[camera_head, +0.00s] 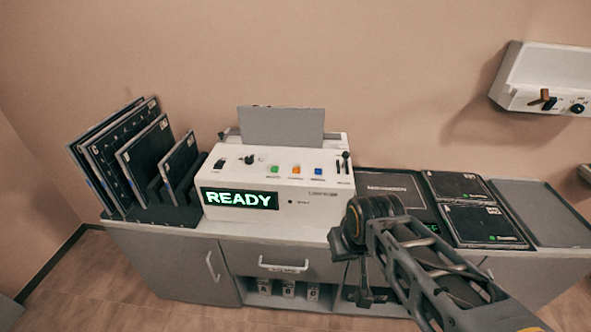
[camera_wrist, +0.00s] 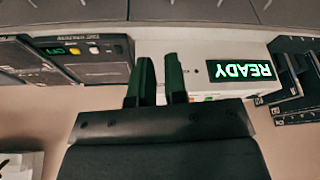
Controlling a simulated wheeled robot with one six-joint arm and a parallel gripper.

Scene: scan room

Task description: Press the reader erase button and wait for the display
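The white reader (camera_head: 300,208) stands on the counter, and its front display (camera_head: 239,199) reads "READY" in green. Its top panel has a green button (camera_head: 275,170), an orange button (camera_head: 297,171) and a blue button (camera_head: 318,171). Their labels are too small to read, so I cannot tell which one is erase. My gripper (camera_wrist: 158,75) shows two dark fingers with a narrow, empty gap between them. In the wrist view, where the display (camera_wrist: 240,71) appears upside down, the fingers overlap the reader's body. In the head view my arm hangs in front of the reader's right side; no contact shows.
Dark plates stand in a rack (camera_head: 180,215) left of the reader. Flat dark panels (camera_head: 482,224) and a grey tray (camera_head: 545,212) lie to the right. A switch (camera_head: 249,159) and a lever (camera_head: 345,162) rise from the reader's top. A white wall unit (camera_head: 545,75) hangs at upper right.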

